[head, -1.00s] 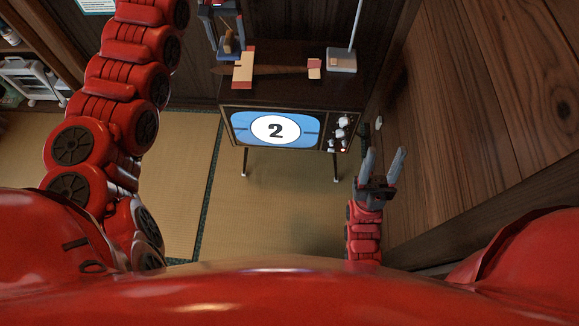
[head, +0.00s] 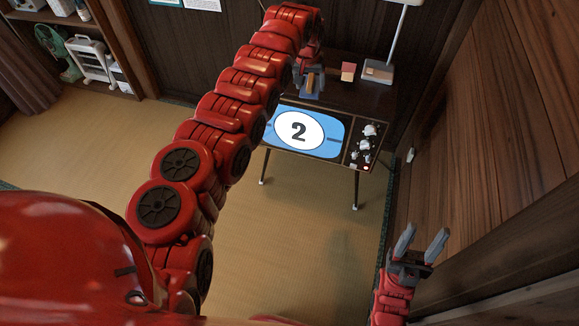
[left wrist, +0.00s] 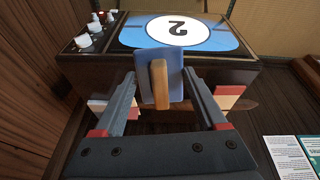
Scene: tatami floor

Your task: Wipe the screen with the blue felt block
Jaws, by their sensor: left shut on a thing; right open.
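The television (head: 355,112) stands on thin legs, its screen (head: 334,133) lit blue with a white oval and a "2". The screen also shows upside down in the left wrist view (left wrist: 215,38). My left gripper (head: 312,78) is above the television top, behind the screen's upper edge in the head view. It is shut on the blue felt block (left wrist: 173,62), which has a tan wooden handle (left wrist: 160,85). The block overlaps the screen's near edge in the wrist view; I cannot tell whether they touch. My right gripper (head: 420,248) is open and empty, low at the right.
Knobs (head: 367,140) sit right of the screen. A wooden wall (head: 480,130) closes the right side. The tatami (head: 290,230) in front is clear.

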